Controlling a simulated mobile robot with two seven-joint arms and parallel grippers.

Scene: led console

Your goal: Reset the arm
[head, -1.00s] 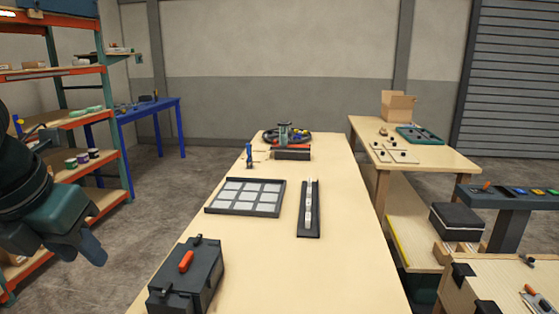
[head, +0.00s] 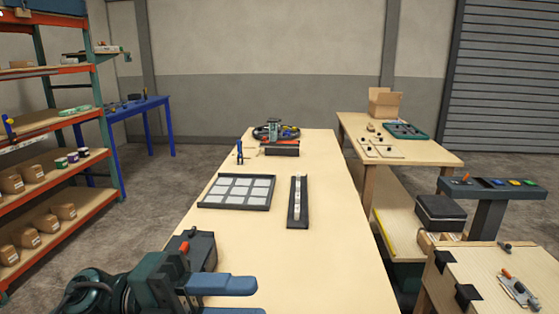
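My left gripper (head: 258,298) is at the bottom of the head view, over the near left part of the long table (head: 330,260). Its two blue fingers point right and are spread apart with nothing between them. It is in front of the dark box (head: 203,248) with an orange-red handle (head: 184,247) and hides much of it. I cannot tell whether it touches the box. A dark panel with several pale square tiles (head: 237,190) lies farther back. A narrow dark strip with white blocks (head: 297,203) lies to its right. My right gripper is not in view.
A small blue tool (head: 239,151) and a dark device with coiled cable (head: 275,135) are at the table's far end. A shelf rack (head: 60,195) stands left, other work tables (head: 420,152) right.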

